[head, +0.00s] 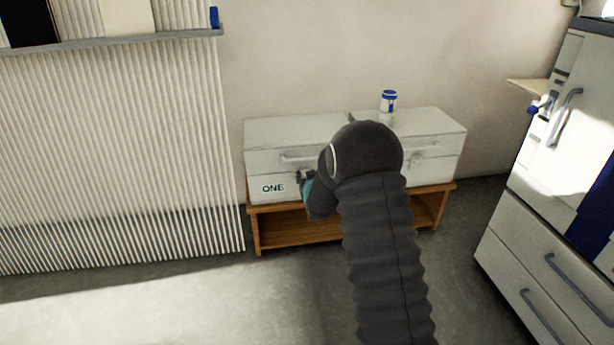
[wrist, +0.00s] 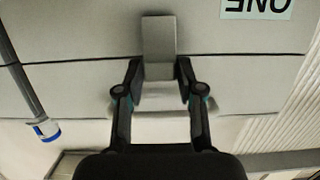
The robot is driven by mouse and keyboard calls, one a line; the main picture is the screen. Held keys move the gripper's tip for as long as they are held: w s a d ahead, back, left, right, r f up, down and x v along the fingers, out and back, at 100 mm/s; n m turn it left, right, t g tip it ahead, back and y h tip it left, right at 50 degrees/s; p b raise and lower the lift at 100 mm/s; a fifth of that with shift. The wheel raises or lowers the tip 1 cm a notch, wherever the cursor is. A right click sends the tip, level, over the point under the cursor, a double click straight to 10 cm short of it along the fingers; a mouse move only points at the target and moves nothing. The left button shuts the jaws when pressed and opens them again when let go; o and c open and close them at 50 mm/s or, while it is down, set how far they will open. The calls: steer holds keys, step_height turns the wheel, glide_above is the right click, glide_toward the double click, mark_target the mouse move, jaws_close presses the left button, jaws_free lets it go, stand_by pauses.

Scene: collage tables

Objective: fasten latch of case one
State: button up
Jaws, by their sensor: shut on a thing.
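Case one (head: 262,160) is a pale grey box on the left of a low wooden bench, with its "ONE" label (head: 273,188) on the front. Its lid looks down on the body. In the wrist view, which is upside down, the latch (wrist: 159,38) is a grey plate lying across the dark seam between body and lid. My gripper (wrist: 159,72) is shut on the latch's lid-side part, one finger on each side. In the head view my gripper (head: 306,178) is at the case front, partly hidden by my arm. Whether the latch is hooked cannot be told.
A second pale case (head: 445,140) stands to the right on the same bench (head: 300,233). A white jar with a blue lid (head: 388,105) stands on top. A ribbed panel (head: 120,150) is at left, a drawer cabinet (head: 540,235) at right. Floor in front is clear.

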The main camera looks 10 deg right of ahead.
steer(key=shift+w+r+g+p, duration=0.5)
steer(key=shift+r+g+p, duration=0.05)
steer(key=shift+g+p, duration=0.35)
steer(key=shift+w+g+p, duration=0.2)
steer(key=shift+g+p, duration=0.15)
steer(key=shift+g, duration=0.15)
steer(key=shift+f, duration=0.1)
steer(key=o, duration=1)
steer(key=v, duration=1.2)
